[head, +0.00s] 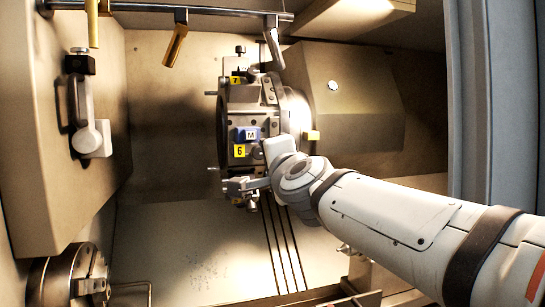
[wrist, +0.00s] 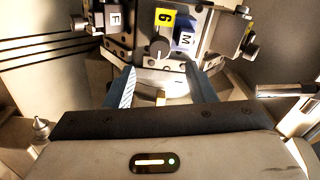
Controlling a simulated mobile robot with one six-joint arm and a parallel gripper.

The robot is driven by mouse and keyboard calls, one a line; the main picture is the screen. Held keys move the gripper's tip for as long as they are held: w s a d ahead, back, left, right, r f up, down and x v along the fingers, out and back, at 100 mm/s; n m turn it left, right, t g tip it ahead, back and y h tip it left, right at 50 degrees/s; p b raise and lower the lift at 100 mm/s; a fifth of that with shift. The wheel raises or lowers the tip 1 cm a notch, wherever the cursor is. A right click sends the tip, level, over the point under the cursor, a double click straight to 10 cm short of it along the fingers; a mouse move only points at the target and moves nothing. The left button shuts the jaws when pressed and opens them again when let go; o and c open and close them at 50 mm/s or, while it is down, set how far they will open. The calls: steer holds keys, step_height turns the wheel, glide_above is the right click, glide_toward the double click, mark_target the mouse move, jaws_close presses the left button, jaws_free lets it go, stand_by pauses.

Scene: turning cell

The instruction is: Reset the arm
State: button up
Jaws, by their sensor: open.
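My arm reaches in from the right in the head view, and its white wrist (head: 297,172) is close in front of the tool turret (head: 243,95). In the wrist view my gripper (wrist: 160,78) shows two dark fingers spread apart with a gap between them. A small yellowish piece (wrist: 160,97) shows in the gap near the gripper body; I cannot tell whether it touches a finger.
A chuck (head: 75,280) sits at the lower left. A rail (head: 200,12) with hanging nozzles runs along the top. A bracket arm (head: 88,120) is on the left wall. A blue-grey door frame (head: 500,90) stands at the right. Open room lies between turret and left wall.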

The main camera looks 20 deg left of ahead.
steer(key=shift+s+d, duration=0.25)
steer(key=shift+s, duration=0.2)
steer(key=s+d+f+n+g+h, duration=0.2)
steer(key=s+d+f+n+g, duration=0.1)
steer(key=d+f, duration=0.6)
steer(key=s+d+f+n+g+h, duration=0.2)
steer(key=s+d+f+g, duration=0.15)
steer(key=d+f, duration=0.45)
steer(key=s+d+f+n+g+h, duration=0.2)
steer(key=s+d+f+n+h, duration=0.3)
steer(key=f, duration=0.7)
steer(key=s+d+f+g, duration=0.4)
steer(key=s+d+f, duration=0.4)
steer(key=d, duration=0.1)
steer(key=shift+s+d+m+h, duration=0.15)
steer(key=shift+s+m+h, duration=0.15)
steer(key=shift+s+m, duration=0.1)
